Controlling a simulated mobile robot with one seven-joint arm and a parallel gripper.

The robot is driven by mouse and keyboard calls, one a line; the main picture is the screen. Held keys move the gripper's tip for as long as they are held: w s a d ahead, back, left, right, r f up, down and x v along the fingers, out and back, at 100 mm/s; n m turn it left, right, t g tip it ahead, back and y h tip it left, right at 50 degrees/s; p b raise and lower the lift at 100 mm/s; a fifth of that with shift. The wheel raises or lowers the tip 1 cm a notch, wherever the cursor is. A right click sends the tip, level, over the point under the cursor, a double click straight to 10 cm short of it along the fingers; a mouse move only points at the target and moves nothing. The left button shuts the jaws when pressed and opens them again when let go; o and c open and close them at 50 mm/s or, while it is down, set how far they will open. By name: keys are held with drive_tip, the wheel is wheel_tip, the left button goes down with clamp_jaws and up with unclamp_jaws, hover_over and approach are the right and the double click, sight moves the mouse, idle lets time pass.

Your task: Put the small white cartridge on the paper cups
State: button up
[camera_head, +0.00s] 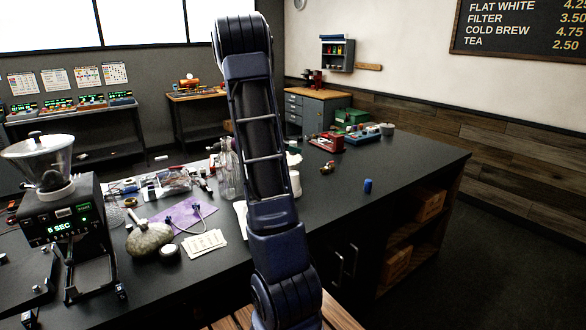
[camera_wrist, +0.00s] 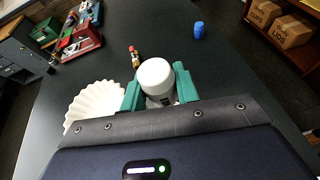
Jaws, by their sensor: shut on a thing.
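In the wrist view, my gripper (camera_wrist: 158,92) has its teal fingers shut on the small white cartridge (camera_wrist: 156,76), a rounded white cylinder with a dark mark low on its side. The cartridge is over the dark counter; I cannot tell its exact height. In the head view my arm hides most of the gripper. A cardboard box with lettering that seems to read cups (camera_wrist: 264,13) sits on the shelf at the upper right of the wrist view. Cardboard boxes also show on the counter's open shelves in the head view (camera_head: 430,204), their labels unreadable.
A second box marked lids (camera_wrist: 290,32) stands beside the first. A white fluted paper filter stack (camera_wrist: 92,104) lies left of the gripper. A blue cylinder (camera_head: 367,186) and a small brass-and-red part (camera_head: 328,168) stand on the counter. The counter's right end is mostly clear.

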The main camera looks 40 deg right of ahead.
sight(293, 173)
drive_tip(key=shift+f, duration=4.35)
drive_tip(key=o, duration=1)
drive_tip(key=shift+f, duration=0.15)
drive_tip(key=shift+c, duration=0.2)
drive_tip(key=shift+a+r, duration=0.1)
drive_tip(key=shift+r, duration=0.1)
drive_tip(key=v, duration=1.2)
drive_tip(key=s+a+r+m+t+y, duration=0.2)
drive_tip(key=s+a+r+m+y, duration=0.2)
drive_tip(key=s+a, duration=0.5)
drive_tip(key=s+a+r+m+t+y, duration=0.2)
drive_tip(key=s+a+r+m+y, duration=0.2)
drive_tip(key=s+a, duration=0.5)
drive_tip(key=s+a+r+m+t+y, duration=0.2)
drive_tip(key=s+a+r+m+y, duration=0.2)
drive_tip(key=s+a+m, duration=0.4)
drive_tip(key=shift+s+a+y, duration=0.7)
drive_tip(key=shift+s, duration=1.1)
